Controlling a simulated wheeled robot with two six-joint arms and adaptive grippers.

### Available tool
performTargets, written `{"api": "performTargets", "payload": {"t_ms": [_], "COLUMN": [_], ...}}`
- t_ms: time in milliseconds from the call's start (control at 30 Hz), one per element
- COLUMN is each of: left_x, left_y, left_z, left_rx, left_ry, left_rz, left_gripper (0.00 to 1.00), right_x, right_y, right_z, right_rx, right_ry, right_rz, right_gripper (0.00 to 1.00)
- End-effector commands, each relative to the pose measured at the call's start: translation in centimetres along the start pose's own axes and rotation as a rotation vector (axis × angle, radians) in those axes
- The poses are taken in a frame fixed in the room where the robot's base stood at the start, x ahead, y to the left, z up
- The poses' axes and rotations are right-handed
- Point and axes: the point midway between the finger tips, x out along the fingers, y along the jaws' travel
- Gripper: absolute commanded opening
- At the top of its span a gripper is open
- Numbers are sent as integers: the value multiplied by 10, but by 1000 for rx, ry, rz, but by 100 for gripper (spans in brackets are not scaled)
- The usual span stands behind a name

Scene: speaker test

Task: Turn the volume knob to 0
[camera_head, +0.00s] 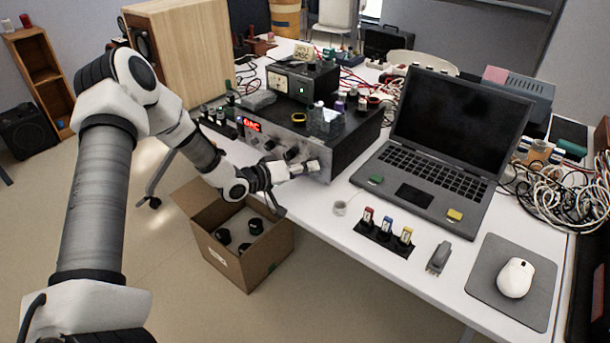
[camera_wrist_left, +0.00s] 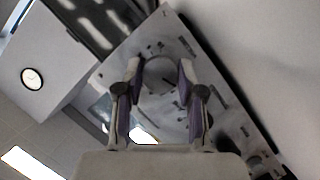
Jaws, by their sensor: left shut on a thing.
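The black amplifier unit (camera_head: 345,150) stands on the white table with its front panel facing my left arm. A red lit display (camera_head: 251,124) is at the panel's left; I cannot read it surely. My left gripper (camera_head: 308,167) is at the right part of the panel. In the left wrist view, the gripper (camera_wrist_left: 159,70) has its two fingers on either side of a round knob (camera_wrist_left: 160,76), shut on it. The head view hides this knob behind the fingers. Smaller dark knobs (camera_head: 291,153) sit left of the gripper. My right gripper is not in view.
An open laptop (camera_head: 430,165) stands right of the amplifier. An open cardboard box (camera_head: 235,262) is on the floor below my left arm.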

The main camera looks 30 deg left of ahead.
Motion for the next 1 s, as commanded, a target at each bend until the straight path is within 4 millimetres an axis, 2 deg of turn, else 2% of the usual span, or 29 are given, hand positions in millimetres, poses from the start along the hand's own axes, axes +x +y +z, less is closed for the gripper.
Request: {"api": "performTargets", "payload": {"t_ms": [100,500,1000], "left_x": [1,1,0], "left_y": [-2,-2,-1], "left_z": [-2,-2,-3], "left_rx": [-96,-373,-470], "left_ry": [9,8,7], "left_rz": [45,158,198], "left_gripper": [3,3,3], "right_x": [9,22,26], "right_y": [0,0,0], "right_z": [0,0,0], "right_rx": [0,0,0], "right_ry": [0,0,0], "right_rz": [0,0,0], "right_gripper": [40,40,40]}}
